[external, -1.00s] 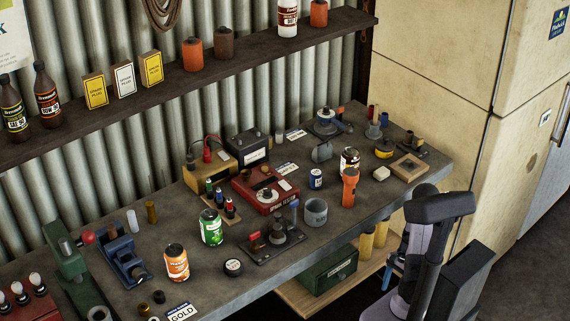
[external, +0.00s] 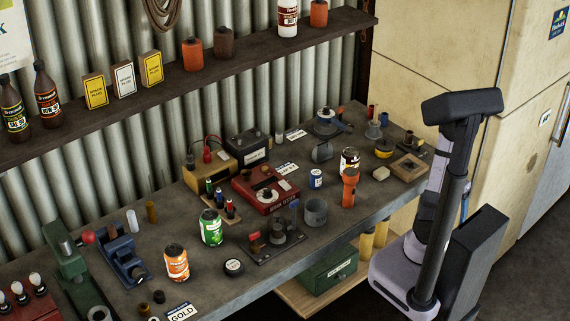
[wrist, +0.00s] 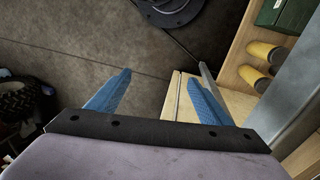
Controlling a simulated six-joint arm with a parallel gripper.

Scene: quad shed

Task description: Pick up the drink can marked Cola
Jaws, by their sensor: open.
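A can with a dark and white label (external: 349,158) stands upright near the right part of the workbench, its lower part hidden behind an orange torch. Its lettering is too small to read, so I cannot tell if it says Cola. A green can (external: 211,228) and an orange can (external: 176,262) stand upright further left on the bench. My gripper (wrist: 160,75) is open and empty in the wrist view, its blue fingers apart above the floor. In the external view it is mostly hidden behind my arm, off the bench's right front side. No can shows in the wrist view.
The orange torch (external: 349,187) stands directly before the dark and white can. A grey cup (external: 315,212), a blue tin (external: 315,178) and a red tester box (external: 265,190) stand nearby. A lower shelf (wrist: 240,72) with yellow cylinders lies beside my gripper.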

